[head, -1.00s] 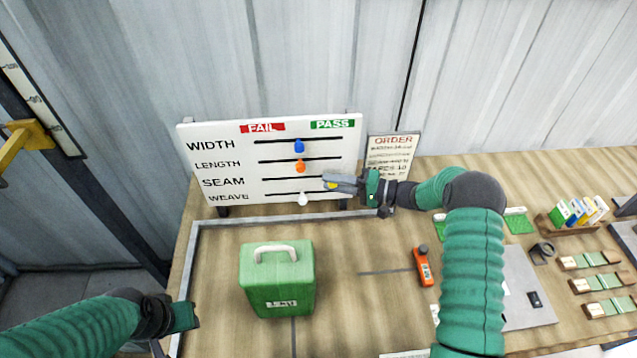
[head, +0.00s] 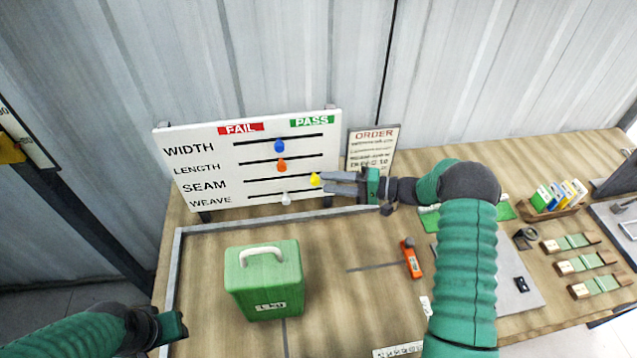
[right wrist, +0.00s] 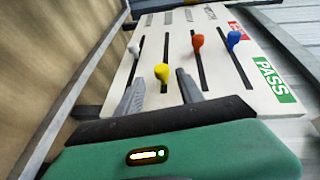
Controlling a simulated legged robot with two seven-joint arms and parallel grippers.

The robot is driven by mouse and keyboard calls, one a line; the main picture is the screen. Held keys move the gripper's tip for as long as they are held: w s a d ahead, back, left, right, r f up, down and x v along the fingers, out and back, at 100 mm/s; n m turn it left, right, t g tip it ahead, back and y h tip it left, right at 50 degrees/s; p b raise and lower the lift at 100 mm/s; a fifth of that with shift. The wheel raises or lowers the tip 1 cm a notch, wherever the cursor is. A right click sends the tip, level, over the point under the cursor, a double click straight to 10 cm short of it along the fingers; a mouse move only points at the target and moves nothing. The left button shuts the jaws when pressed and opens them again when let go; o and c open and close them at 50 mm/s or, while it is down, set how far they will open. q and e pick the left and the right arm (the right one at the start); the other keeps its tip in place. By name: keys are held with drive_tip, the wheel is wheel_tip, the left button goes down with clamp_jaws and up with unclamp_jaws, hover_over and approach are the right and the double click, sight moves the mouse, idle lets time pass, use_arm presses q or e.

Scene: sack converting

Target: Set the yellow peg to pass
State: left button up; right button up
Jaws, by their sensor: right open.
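The yellow peg (head: 315,180) sits on the SEAM slot of the white board (head: 214,201), near the slot's right end, below the green PASS label (head: 312,121). My right gripper (head: 323,182) is open just right of the peg, its fingers pointing left at it. In the right wrist view the yellow peg (right wrist: 162,72) shows between the spread fingertips (right wrist: 160,80), with a gap to each side. My left gripper (head: 172,328) hangs at the lower left, away from the board; its fingers are not clear.
Blue (head: 279,146), orange (head: 281,165) and white (head: 286,199) pegs sit mid-slot on the other rows. An order sign (head: 372,150) stands right of the board. A green box (head: 264,282) and an orange tool (head: 411,259) are on the table (head: 340,310).

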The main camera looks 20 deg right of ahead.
drive_tip(key=b+v, duration=0.1)
drive_tip(key=v, duration=1.1)
drive_tip(key=shift+d+b, duration=0.35)
drive_tip(key=shift+b, duration=0.05)
drive_tip(key=shift+f, duration=0.1)
